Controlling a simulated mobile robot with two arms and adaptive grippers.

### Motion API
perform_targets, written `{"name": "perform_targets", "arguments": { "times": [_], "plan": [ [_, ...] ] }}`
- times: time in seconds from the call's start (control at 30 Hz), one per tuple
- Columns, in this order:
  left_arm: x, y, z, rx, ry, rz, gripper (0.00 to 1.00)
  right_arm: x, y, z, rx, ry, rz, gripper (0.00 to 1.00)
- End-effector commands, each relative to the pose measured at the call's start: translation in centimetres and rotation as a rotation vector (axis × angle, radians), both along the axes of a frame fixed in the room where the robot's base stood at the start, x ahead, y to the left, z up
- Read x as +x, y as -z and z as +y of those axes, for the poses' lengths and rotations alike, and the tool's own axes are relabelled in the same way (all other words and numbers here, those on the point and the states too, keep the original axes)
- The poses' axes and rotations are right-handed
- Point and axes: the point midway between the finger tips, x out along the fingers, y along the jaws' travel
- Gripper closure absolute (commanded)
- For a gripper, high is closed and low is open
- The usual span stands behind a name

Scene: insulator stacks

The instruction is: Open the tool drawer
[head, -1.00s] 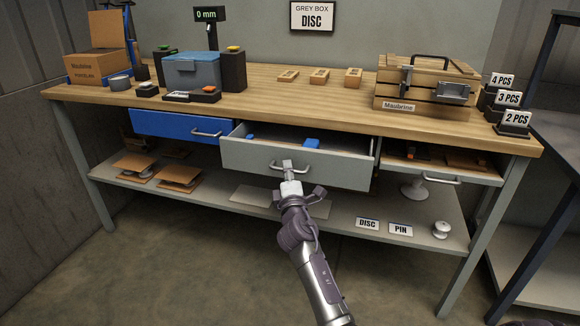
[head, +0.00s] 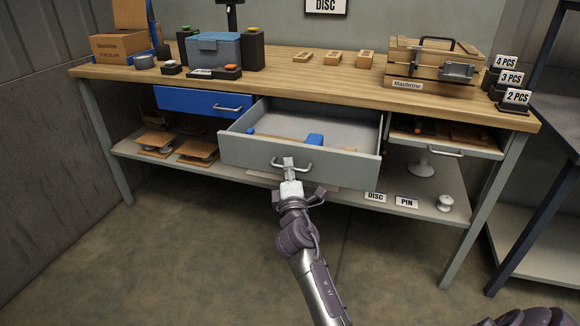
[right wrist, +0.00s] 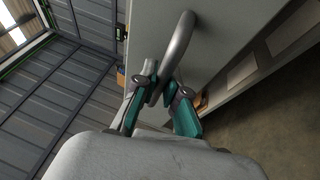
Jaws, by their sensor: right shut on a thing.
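The grey tool drawer (head: 236,150) in the middle of the bench stands well out from the bench, and its inside shows. A blue item (head: 315,140) and a tan item lie in it. My right gripper (head: 289,165) is at the drawer's handle (head: 304,166). In the right wrist view the fingers of my right gripper (right wrist: 160,92) are shut around the curved handle bar (right wrist: 180,42), close to one end of it. My left gripper is not in view.
A closed blue drawer (head: 190,101) is to the left and an open-fronted shallow drawer (head: 440,151) to the right. The wooden benchtop (head: 285,78) carries a crate (head: 430,72) and a blue-grey box (head: 222,52). The floor in front is clear.

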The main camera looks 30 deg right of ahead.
Motion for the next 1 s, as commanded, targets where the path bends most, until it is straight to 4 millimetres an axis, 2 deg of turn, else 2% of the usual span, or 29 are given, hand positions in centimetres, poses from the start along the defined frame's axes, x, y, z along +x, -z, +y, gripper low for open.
{"name": "perform_targets", "arguments": {
  "times": [0.23, 0.27, 0.3, 0.4, 0.43, 0.77, 1.0],
  "plan": [
    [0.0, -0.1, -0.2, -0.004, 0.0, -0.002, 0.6, 0.0, 0.1, 0.0, 0.0, 0.0, 0.001, 1.0],
    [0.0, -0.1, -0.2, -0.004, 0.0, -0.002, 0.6, 0.0, 0.1, 0.0, 0.0, 0.0, 0.001, 0.88],
    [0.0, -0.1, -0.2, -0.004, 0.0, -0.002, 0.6, 0.0, 0.1, 0.0, 0.0, 0.0, 0.001, 0.81],
    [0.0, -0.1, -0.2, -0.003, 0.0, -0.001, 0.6, 0.0, 0.1, 0.0, 0.0, 0.0, 0.001, 0.64],
    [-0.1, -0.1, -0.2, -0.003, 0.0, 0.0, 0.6, 0.0, 0.1, 0.0, 0.0, 0.0, 0.001, 0.63],
    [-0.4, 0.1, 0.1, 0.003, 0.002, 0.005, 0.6, -0.3, 0.2, 0.2, 0.001, 0.0, 0.002, 0.63],
    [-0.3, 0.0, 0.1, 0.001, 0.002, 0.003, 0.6, -3.5, 0.9, 1.8, 0.003, -0.001, 0.003, 0.63]
  ]
}}
